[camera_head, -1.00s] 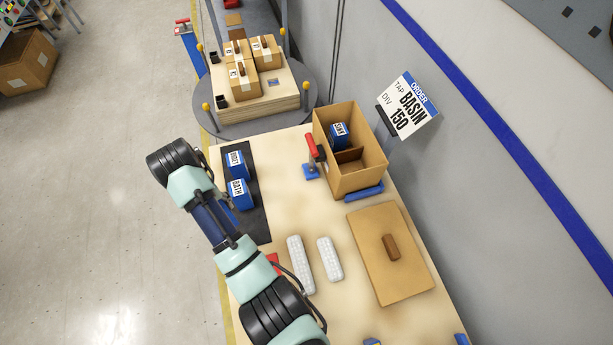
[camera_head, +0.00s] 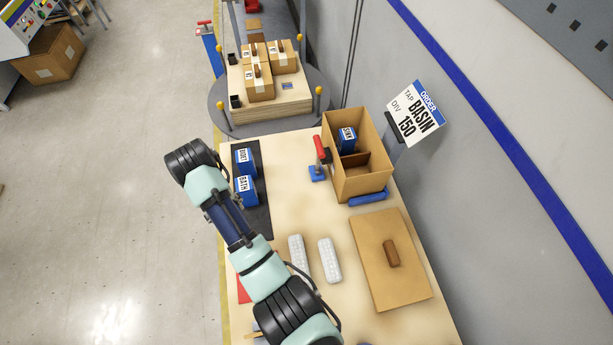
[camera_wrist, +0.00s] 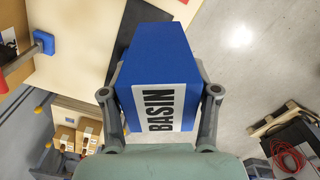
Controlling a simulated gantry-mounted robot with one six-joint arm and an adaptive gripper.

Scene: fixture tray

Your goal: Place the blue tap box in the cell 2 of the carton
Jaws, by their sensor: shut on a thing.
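My gripper (camera_wrist: 158,80) is shut on a blue box (camera_wrist: 155,50) labelled BASIN, with one finger on each side in the wrist view. In the head view my arm hides the held box; only a bit of my gripper shows beside the mat. The open carton (camera_head: 370,187) stands at the table's far right. A brown divider (camera_head: 355,160) splits its inside, and a blue box (camera_head: 347,139) with a white label sits in the far part. The near part looks empty. Blue boxes labelled BIDET (camera_head: 245,160) and BATH (camera_head: 244,188) stand on a dark mat (camera_head: 258,222).
A red-handled clamp (camera_head: 320,150) stands at the carton's left side. An order sign (camera_head: 414,113) reads TAP BASIN DIV 150. Two white packs (camera_head: 329,260) and a brown board (camera_head: 375,285) with a handle lie nearer. A turntable (camera_head: 232,122) with cartons lies beyond.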

